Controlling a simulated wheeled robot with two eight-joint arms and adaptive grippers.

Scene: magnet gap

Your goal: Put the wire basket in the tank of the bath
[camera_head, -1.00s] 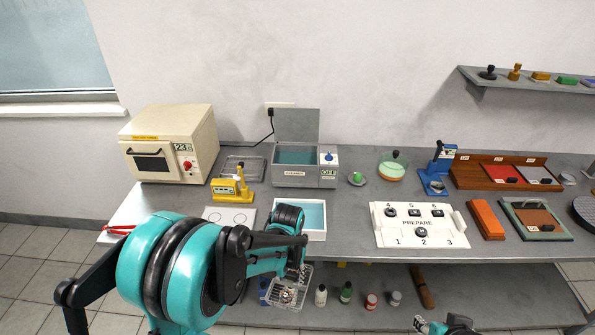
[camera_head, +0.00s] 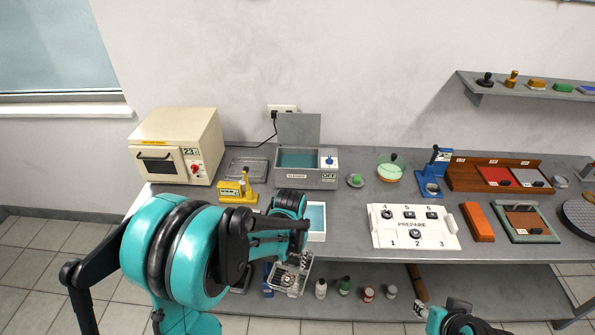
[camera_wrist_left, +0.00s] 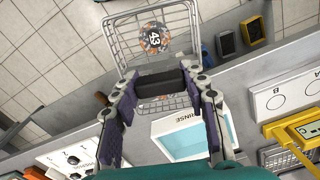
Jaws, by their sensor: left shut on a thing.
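The wire basket (camera_head: 290,279) hangs in front of the bench's front edge, below my left gripper (camera_head: 297,252). In the left wrist view, my left gripper (camera_wrist_left: 160,78) is shut on the dark handle of the basket (camera_wrist_left: 183,22). A round speckled piece marked 43 (camera_wrist_left: 154,38) lies in the basket. The bath (camera_head: 292,180) is a grey box at the back of the bench, with its lid (camera_head: 300,129) raised and teal liquid in its tank (camera_head: 297,158).
A white rinse tray (camera_head: 318,236) stands in front of the bath, partly hidden by my left arm. A yellow device (camera_head: 238,192) and a cream oven (camera_head: 174,147) stand to its left. The white numbered board (camera_head: 388,238) is to the right. Bottles (camera_head: 344,286) stand on the lower shelf.

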